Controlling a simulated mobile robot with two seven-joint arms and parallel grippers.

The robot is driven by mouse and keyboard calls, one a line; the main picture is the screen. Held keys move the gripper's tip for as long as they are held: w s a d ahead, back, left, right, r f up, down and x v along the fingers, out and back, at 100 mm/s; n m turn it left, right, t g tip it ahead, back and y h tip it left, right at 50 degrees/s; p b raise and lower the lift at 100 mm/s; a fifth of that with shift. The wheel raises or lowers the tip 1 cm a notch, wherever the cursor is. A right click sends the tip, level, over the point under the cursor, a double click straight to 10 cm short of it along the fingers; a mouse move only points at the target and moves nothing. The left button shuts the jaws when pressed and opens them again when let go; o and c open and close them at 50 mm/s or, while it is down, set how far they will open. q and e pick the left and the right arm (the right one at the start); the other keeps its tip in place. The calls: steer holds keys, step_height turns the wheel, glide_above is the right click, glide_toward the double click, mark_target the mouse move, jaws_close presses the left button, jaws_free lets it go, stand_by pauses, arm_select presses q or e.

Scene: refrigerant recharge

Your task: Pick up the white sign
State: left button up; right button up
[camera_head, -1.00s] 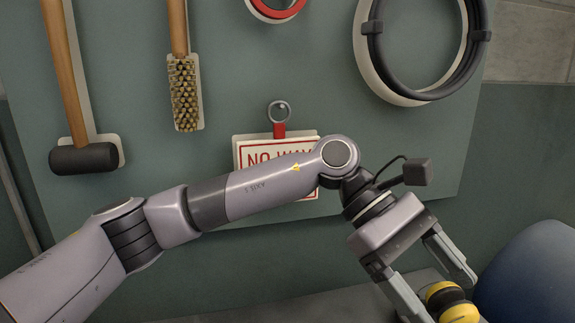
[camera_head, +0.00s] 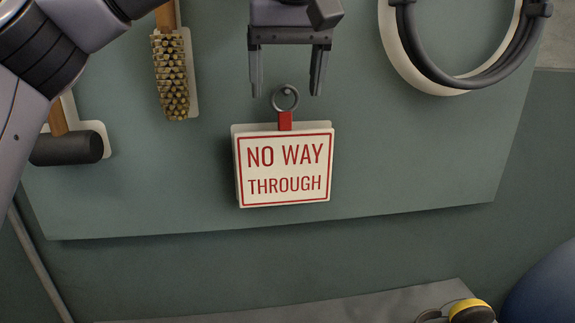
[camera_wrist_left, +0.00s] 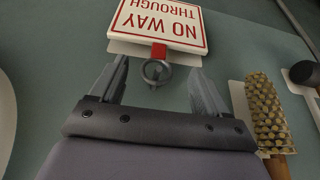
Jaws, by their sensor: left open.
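The white sign (camera_head: 284,168) with red "NO WAY THROUGH" lettering hangs on the green board by a red tab and a metal ring (camera_head: 285,98). My left gripper (camera_head: 288,88) is open and empty just above the sign, pointing down, with its fingers to either side of the ring. In the left wrist view the sign (camera_wrist_left: 160,22) appears upside down beyond the fingertips, and the ring lies between the open fingers (camera_wrist_left: 158,80). I cannot tell how far the fingers stand out from the board. My right gripper is not in view.
A wire brush (camera_head: 171,75) and a black mallet (camera_head: 66,148) hang to the left. A black hose loop (camera_head: 425,65) hangs at the upper right. A grey ledge (camera_head: 370,303) with a yellow and black item (camera_head: 470,311) lies below. The board around the sign is clear.

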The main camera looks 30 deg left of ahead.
arm_select(q)
glide_above(285, 149)
steer(key=f, duration=0.5)
steer(key=shift+s+d+f, duration=0.15)
steer(key=shift+s, duration=0.05)
jaws_close()
